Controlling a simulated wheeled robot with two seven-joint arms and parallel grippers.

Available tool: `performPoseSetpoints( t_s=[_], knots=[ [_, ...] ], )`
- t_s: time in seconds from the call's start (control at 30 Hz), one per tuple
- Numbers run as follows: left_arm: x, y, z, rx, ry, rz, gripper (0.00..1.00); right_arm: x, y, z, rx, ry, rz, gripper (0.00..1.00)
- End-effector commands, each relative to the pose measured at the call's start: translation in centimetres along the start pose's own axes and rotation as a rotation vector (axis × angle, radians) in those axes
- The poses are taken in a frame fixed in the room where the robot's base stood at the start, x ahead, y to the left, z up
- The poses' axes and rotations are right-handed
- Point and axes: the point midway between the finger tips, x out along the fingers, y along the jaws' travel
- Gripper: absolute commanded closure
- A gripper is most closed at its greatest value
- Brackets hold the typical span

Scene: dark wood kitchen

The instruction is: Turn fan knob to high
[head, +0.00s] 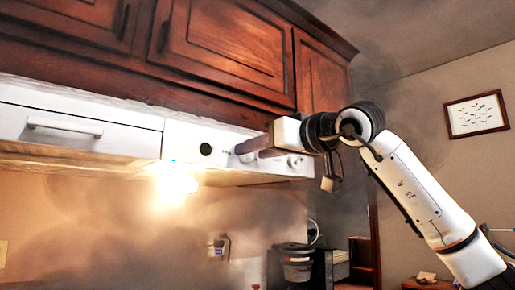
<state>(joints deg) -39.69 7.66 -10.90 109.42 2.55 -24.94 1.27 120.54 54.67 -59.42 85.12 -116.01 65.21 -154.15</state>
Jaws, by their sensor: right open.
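The white range hood (190,145) hangs under the dark wood cabinets, with a lit lamp (172,182) beneath it. A round dark dial (206,149) sits on its front panel. A pale knob (294,161) shows near the right end of the panel. My right gripper (240,153) reaches in from the right with its fingers at the panel, right of the dark dial. It is open. The fingers partly cover the panel there, so I cannot tell whether they touch or surround a knob. My left gripper is not in view.
Dark wood cabinets (228,43) run above the hood. A white drawer-like front with a handle (65,126) is at left. Smoky haze hangs around. Below stand a dark pot-like appliance (296,262) and other items. A framed picture (476,114) hangs on the right wall.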

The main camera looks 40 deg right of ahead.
Motion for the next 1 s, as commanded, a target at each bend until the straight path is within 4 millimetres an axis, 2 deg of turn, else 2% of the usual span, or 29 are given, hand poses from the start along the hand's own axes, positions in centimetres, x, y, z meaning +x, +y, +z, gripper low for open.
performPoseSetpoints(
  t_s=[0.27, 0.5, 0.77, 1.0],
  knots=[
    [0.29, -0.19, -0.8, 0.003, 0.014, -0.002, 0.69, 0.18, 0.02, 0.04, 0.0, 0.0, 0.0, 0.57],
    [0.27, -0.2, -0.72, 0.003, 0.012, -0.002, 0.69, 0.15, 0.02, 0.03, 0.0, 0.0, 0.0, 0.96],
    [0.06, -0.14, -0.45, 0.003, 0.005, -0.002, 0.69, 0.16, 0.03, 0.02, 0.023, -0.001, 0.001, 0.96],
    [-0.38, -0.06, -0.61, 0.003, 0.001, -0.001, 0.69, 0.16, 0.06, -0.07, 0.137, 0.0, 0.001, 0.96]
  ],
)
